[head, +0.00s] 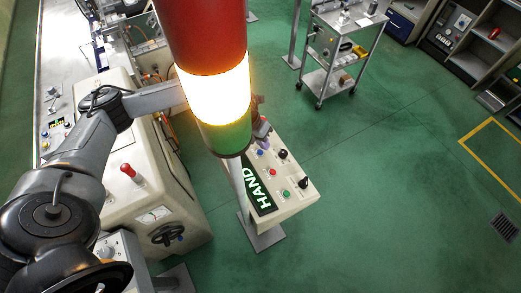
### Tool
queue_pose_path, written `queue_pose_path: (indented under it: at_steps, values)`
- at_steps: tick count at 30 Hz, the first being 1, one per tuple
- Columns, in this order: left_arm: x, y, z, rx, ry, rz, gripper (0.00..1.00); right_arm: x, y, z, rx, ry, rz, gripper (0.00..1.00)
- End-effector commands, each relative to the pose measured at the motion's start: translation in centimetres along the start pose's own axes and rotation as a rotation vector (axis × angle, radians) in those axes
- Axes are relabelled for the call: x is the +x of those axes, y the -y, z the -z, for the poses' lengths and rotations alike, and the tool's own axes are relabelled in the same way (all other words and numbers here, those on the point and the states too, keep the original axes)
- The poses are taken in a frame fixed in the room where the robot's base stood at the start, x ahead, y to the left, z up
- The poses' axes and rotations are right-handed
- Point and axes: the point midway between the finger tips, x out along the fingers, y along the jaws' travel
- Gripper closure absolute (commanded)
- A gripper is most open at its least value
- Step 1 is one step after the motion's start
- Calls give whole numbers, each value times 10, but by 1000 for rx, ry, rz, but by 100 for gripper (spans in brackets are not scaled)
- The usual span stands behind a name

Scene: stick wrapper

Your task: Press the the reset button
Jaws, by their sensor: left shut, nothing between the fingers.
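A tilted control panel (297,201) on a post stands right of centre in the head view. It has a lit HAND display, a blue button (260,153), a red button, a green button (286,194) and black knobs (303,182). The labels are too small to read, so I cannot tell which is the reset button. My left gripper (264,139) is shut and empty, over the panel's far end near the blue button. The stack light hides part of it and my left wrist. I cannot tell whether it touches the panel. My right gripper is not in view.
A large stack light (210,90), red, glowing white and green, fills the upper middle, close to the camera. A beige machine (150,185) with a red-topped lever and a handwheel stands at left. A metal cart (335,55) stands behind.

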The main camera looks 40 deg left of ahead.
Motion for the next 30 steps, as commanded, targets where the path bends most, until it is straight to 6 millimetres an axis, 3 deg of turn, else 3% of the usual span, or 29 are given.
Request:
queue_pose_path:
  at_steps: [11,30]
  values:
    - [-3,2,-2,0,1,0,100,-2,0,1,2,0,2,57]
    - [-35,26,-25,0,0,0,100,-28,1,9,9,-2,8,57]
